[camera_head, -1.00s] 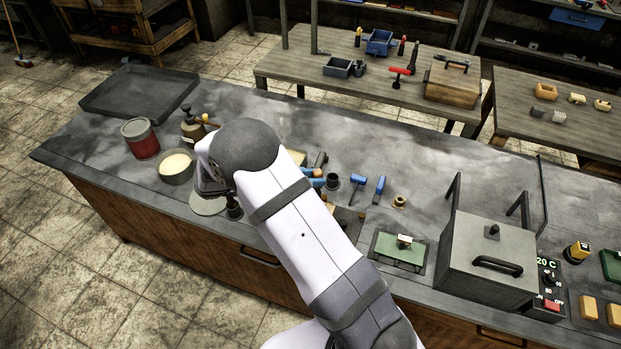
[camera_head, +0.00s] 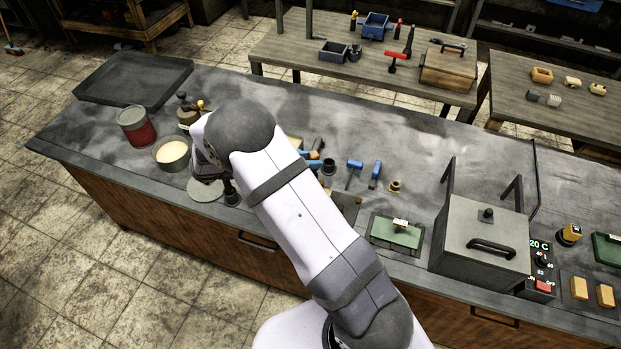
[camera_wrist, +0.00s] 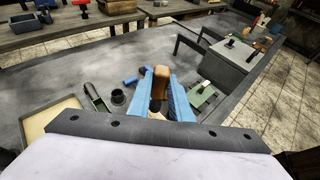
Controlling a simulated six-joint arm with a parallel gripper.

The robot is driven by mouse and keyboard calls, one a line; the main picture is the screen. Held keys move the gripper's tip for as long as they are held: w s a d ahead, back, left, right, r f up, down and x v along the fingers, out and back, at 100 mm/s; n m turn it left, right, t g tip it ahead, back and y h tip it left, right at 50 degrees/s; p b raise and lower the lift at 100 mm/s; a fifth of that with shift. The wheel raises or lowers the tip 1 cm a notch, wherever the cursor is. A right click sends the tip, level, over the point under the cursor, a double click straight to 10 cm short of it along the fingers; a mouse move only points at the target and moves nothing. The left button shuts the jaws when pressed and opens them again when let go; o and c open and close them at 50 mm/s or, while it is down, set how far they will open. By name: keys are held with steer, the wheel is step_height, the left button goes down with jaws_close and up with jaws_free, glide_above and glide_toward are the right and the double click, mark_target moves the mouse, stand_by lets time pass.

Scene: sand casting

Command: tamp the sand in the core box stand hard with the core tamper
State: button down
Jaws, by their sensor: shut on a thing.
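My gripper (camera_wrist: 163,92) shows in the wrist view as two blue fingers, shut on the brown wooden handle (camera_wrist: 160,78) of a tool, likely the core tamper. The tool's working end is hidden. In the head view my arm covers most of the gripper; blue parts beside the arm may be its fingers. A black round cup (camera_head: 329,167) stands on the bench right of my arm; it also shows left of the fingers in the wrist view (camera_wrist: 118,97). A brown piece (camera_head: 346,205) is partly hidden beside my arm. I cannot tell which thing is the core box stand, nor see sand inside it.
Two blue-handled tools (camera_head: 375,172), a green box (camera_head: 397,231) and a grey oven-like box (camera_head: 480,240) lie to the right on the bench. A bowl of pale material (camera_head: 172,154), a red can (camera_head: 136,127) and a dark tray (camera_head: 133,78) are left. The bench's back middle is clear.

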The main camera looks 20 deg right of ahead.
steer(key=shift+f+b, duration=1.45)
steer(key=shift+f, duration=0.9)
steer(key=shift+f+b, duration=1.25)
steer(key=shift+f, duration=0.75)
steer(key=shift+r, duration=0.1)
steer(key=shift+r+p, duration=1.35)
steer(key=shift+r, duration=0.15)
step_height(320, 180, up, 5)
steer(key=p, duration=0.4)
